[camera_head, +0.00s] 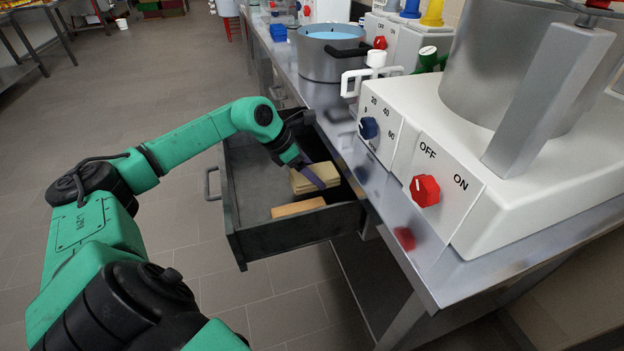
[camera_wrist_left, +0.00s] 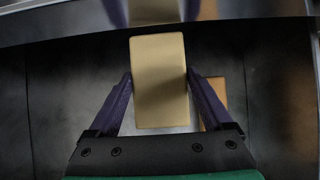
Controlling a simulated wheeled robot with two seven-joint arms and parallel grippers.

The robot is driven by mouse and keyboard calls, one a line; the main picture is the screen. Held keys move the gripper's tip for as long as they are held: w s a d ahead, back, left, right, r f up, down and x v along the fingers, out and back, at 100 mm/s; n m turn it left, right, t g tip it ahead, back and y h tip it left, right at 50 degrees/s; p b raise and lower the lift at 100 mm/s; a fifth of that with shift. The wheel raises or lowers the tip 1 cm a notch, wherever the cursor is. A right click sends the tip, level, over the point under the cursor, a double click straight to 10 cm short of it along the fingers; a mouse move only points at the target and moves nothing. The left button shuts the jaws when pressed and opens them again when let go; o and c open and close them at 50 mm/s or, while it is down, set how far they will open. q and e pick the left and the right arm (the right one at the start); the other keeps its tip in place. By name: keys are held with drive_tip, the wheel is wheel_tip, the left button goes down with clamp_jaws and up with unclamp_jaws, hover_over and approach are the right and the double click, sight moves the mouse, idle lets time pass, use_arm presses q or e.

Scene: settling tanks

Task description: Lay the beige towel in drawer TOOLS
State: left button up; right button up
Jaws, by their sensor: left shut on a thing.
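The beige towel (camera_head: 308,178) is a folded block inside the open grey drawer (camera_head: 290,232), towards its counter side. In the left wrist view the towel (camera_wrist_left: 159,80) stands between the two purple fingers of my left gripper (camera_wrist_left: 159,82). My left gripper (camera_head: 318,176) reaches down into the drawer from the left and is shut on the towel. I cannot tell whether the towel touches the drawer floor. No TOOLS label is readable on the drawer. My right gripper is not in view.
An orange-tan block (camera_head: 298,207) lies in the drawer near its front-right wall, and it also shows in the left wrist view (camera_wrist_left: 214,98). The drawer's left part is bare. The steel counter (camera_head: 440,275) above holds a white machine (camera_head: 560,180) and a pot (camera_head: 328,55).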

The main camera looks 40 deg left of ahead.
use_arm(q)
wheel_tip(320, 180, down, 3)
drive_tip(key=shift+a+f, duration=0.1)
drive_tip(key=shift+f, duration=0.1)
